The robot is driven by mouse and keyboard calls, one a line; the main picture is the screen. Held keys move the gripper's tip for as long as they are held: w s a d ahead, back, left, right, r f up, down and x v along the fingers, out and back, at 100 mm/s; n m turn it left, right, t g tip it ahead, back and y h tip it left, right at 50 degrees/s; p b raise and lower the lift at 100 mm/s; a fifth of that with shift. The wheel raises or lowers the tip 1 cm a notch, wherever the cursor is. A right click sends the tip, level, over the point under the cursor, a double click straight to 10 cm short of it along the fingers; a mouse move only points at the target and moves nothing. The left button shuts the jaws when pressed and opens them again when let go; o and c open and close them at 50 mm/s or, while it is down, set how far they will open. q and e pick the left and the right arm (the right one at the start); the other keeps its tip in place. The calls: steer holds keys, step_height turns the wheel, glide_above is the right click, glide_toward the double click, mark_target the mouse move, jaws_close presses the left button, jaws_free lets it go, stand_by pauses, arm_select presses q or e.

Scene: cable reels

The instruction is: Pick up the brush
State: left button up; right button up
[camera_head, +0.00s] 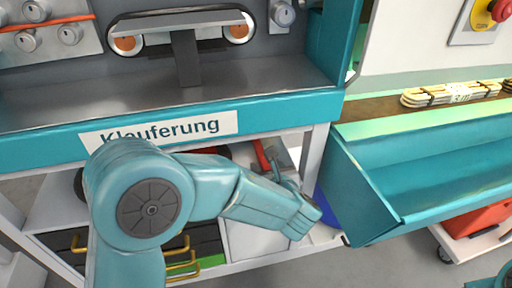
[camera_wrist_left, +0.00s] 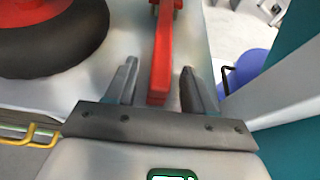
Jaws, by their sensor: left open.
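A long red bar (camera_wrist_left: 162,50), which looks like the brush's handle, lies on the white shelf in the left wrist view. Its near end lies between the fingers of my left gripper (camera_wrist_left: 159,68), which is open, with gaps on both sides. No bristles can be made out. In the head view a piece of the red bar (camera_head: 262,156) shows under the bench edge, just behind my left gripper (camera_head: 282,172). My left wrist and arm hide much of the shelf there. My right gripper is not in view.
A black tyre with a red hub (camera_wrist_left: 50,35) lies left of the bar. A blue round thing (camera_wrist_left: 252,65) is at the right. The bench with the "Klauferung" label (camera_head: 200,128) overhangs the shelf. A teal trough (camera_head: 420,185) stands to the right.

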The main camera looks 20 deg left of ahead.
arm_select(q)
steer(key=shift+w+a, duration=0.15)
steer(key=shift+w, duration=0.1)
jaws_close()
